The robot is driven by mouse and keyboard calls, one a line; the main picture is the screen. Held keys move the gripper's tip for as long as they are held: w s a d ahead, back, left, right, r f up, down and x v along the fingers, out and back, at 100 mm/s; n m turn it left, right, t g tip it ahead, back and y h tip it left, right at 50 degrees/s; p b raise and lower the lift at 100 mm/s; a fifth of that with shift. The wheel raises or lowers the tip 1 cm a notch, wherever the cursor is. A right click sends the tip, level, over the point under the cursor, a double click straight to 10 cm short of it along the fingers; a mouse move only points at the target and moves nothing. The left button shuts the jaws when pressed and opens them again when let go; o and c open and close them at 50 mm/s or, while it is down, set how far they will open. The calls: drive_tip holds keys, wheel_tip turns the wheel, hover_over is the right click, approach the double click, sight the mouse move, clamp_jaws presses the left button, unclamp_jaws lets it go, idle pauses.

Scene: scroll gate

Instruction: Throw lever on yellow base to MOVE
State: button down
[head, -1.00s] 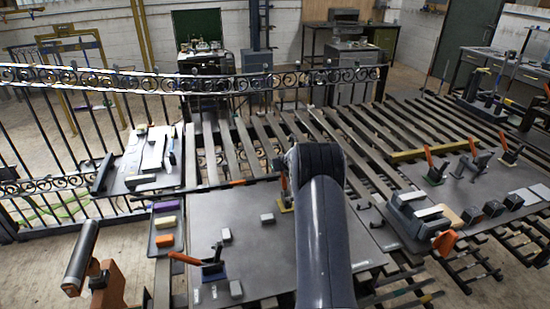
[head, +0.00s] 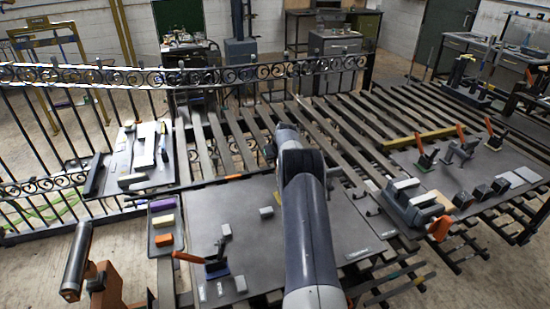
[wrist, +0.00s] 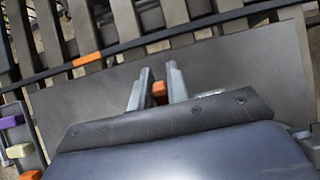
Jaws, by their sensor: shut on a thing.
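In the wrist view my gripper (wrist: 160,74) has its two grey fingers on either side of an orange lever handle (wrist: 159,92), with only a small part of the handle showing. The gripper is shut on it, over the grey plate (wrist: 85,98). The lever's angle and any MOVE marking cannot be made out.
Several more orange-handled levers (head: 424,150) stand on the right plate, beside grey blocks (head: 415,204). A tray (head: 164,240) with purple, yellow and orange blocks lies left of the middle plate. Small grey blocks (head: 267,211) sit on that plate. A scroll-topped gate (head: 245,73) runs behind.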

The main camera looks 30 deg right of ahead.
drive_tip(key=shift+w+a+g, duration=0.1)
drive_tip(key=shift+w+g, duration=0.05)
drive_tip(key=shift+g, duration=0.25)
drive_tip(key=c, duration=1.5)
unclamp_jaws()
drive_tip(key=shift+f, duration=0.1)
drive_tip(key=shift+o, duration=0.7)
drive_tip(key=d+b+v, duration=0.1)
drive_tip(key=b+v, duration=0.2)
drive_tip(key=v, duration=0.7)
drive_tip(key=shift+s+a+r, duration=0.25)
drive_tip(key=shift+a+r, duration=0.05)
drive_tip(key=shift+a, duration=0.15)
drive_tip(key=shift+f, duration=0.15)
drive_tip(key=p+x, duration=0.3)
drive_tip(key=x, duration=0.7)
drive_tip(key=shift+w+f, duration=0.2)
